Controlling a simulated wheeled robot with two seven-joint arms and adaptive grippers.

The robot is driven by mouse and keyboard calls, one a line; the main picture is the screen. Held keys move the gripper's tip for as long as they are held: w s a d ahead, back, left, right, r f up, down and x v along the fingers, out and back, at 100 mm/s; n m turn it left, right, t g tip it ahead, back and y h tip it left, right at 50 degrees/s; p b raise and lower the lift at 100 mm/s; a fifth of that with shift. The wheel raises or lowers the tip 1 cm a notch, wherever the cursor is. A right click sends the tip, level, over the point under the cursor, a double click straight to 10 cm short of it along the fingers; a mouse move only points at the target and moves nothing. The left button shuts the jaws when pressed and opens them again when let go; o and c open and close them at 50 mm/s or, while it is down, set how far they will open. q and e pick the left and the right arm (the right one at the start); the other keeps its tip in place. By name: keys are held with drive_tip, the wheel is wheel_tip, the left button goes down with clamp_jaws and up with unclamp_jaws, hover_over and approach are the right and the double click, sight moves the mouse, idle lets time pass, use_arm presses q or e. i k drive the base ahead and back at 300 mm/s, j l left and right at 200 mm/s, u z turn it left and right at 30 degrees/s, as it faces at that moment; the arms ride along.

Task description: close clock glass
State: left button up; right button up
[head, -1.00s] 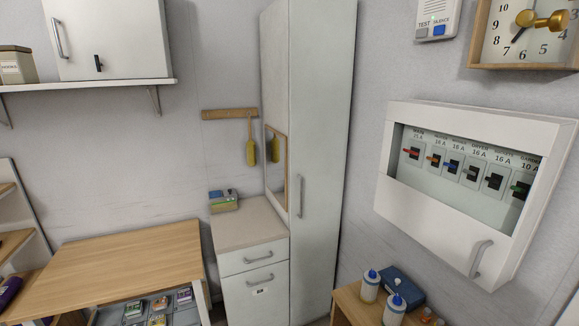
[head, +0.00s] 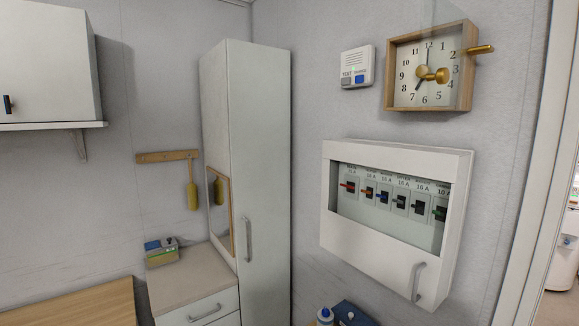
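A gold handle (head: 481,49) sticks out past the frame's upper right side. A faint, pale see-through pane seems to stand out above the clock's top edge; its outline is too weak to tell its exact angle. Neither of my grippers is in view.
A white alarm box (head: 357,66) is left of the clock. A white breaker cabinet (head: 385,250) juts out below it. A tall grey cupboard (head: 262,130) stands in the corner. A doorway opens at the far right.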

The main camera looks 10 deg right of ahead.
sight(441, 76)
drive_tip(key=z, duration=0.4)
drive_tip(key=l+z, duration=0.15)
drive_tip(key=z, duration=0.25)
drive_tip(key=l+z, duration=0.1)
drive_tip(key=z, duration=0.35)
